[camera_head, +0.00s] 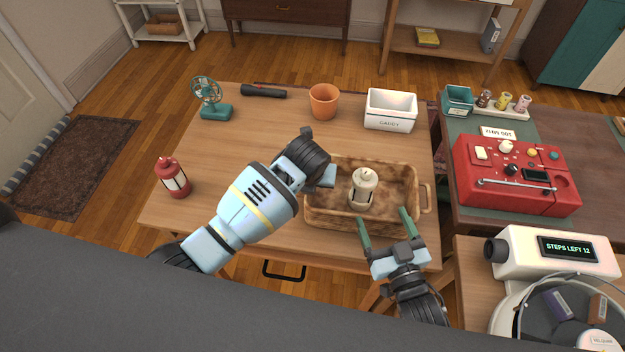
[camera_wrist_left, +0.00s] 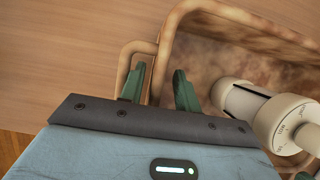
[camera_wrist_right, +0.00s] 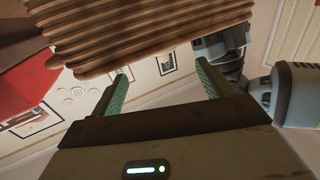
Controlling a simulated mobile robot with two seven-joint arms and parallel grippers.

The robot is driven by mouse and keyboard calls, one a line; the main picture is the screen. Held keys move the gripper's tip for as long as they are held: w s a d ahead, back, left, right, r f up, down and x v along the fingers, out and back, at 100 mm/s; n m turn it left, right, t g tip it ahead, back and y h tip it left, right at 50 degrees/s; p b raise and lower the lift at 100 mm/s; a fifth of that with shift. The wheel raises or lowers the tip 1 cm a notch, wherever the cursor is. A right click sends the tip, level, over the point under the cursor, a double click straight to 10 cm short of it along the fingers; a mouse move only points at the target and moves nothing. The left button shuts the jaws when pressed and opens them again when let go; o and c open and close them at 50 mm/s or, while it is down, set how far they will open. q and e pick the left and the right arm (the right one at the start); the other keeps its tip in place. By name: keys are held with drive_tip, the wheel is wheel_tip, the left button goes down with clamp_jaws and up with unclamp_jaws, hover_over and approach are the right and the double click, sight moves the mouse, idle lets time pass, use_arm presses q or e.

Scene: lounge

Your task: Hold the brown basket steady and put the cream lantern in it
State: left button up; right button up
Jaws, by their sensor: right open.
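The brown basket (camera_head: 318,217) sits on the wooden table, with a handle at its right end. The cream lantern (camera_head: 363,190) stands upright inside it; it also shows at the right of the left wrist view (camera_wrist_left: 285,122). My left gripper (camera_wrist_left: 160,88) is at the basket's left end, one finger inside the handle loop and one inside the basket, closed around the rim. In the head view my left arm hides that end. My right gripper (camera_head: 385,222) is open and empty by the basket's front rim, close to the lantern but apart from it.
A red machine (camera_head: 515,175) is on the right. The table's left middle is clear.

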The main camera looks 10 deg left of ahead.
use_arm(q)
drive_tip(key=v, duration=1.2)
drive_tip(key=shift+s, duration=0.1)
